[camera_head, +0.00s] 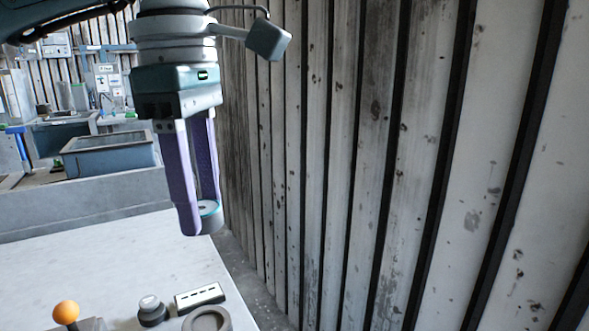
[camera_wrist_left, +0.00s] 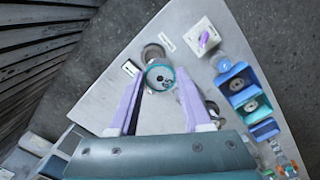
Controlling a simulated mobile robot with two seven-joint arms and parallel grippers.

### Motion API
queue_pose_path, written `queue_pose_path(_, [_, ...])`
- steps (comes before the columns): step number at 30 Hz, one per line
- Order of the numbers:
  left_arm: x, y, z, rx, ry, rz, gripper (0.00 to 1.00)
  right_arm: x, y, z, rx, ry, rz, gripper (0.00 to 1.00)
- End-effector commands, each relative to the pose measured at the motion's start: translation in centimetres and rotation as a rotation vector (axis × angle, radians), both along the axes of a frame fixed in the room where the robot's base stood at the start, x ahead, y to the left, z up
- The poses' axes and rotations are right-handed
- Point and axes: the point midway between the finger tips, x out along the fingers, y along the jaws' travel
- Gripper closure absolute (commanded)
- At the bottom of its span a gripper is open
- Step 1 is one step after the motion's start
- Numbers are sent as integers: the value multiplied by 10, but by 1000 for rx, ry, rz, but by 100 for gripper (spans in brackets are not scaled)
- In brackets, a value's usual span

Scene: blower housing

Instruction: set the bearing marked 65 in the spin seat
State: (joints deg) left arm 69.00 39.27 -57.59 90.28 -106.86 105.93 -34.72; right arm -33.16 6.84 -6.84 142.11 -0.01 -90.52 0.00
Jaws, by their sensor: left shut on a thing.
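My left gripper (camera_head: 203,220) hangs fingers-down at the far end of the table and is shut on a round bearing (camera_head: 211,209). The bearing is grey with a teal ring; in the left wrist view (camera_wrist_left: 160,77) it sits between the two purple fingertips, its face showing small dark marks that look like 65. It is held above the table, apart from it. A grey round seat-like ring (camera_head: 207,320) stands at the table's near edge in the head view. In the wrist view a round fixture (camera_wrist_left: 152,53) lies just beyond the bearing, partly covered by it. I cannot tell which is the spin seat.
On the table (camera_head: 110,255) are an orange-ball lever (camera_head: 66,312), a round button (camera_head: 152,311) and a white dotted plate (camera_head: 200,297). Blue bins (camera_wrist_left: 236,84) holding rings stand to the right in the wrist view. A plank wall (camera_head: 390,150) rises right of the table.

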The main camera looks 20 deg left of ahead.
Motion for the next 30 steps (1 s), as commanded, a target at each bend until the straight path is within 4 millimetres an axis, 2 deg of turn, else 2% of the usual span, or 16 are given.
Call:
queue_pose_path(1, [2, 4, -23, -4, 9, 154, 100, 0, 0, -15, 1, 1, 0, 39])
queue_pose_path(3, [6, 11, -42, -8, 18, 390, 100, 0, 0, -25, 1, 1, 0, 39])
queue_pose_path(9, [11, 31, -88, -7, 36, 969, 100, -1, 1, -47, 2, 2, 1, 39])
queue_pose_path(12, [12, 39, -103, -3, 40, 1164, 100, -1, 1, -54, 1, 3, 1, 39])
queue_pose_path(18, [12, 45, -116, 3, 42, 1347, 100, -1, 1, -59, 1, 3, 1, 39])
queue_pose_path(23, [12, 46, -126, 2, 41, 1361, 100, -1, 1, -68, 1, 3, 1, 39])
queue_pose_path(30, [12, 46, -153, 2, 42, 1358, 100, -1, 1, -92, 1, 3, 1, 39])
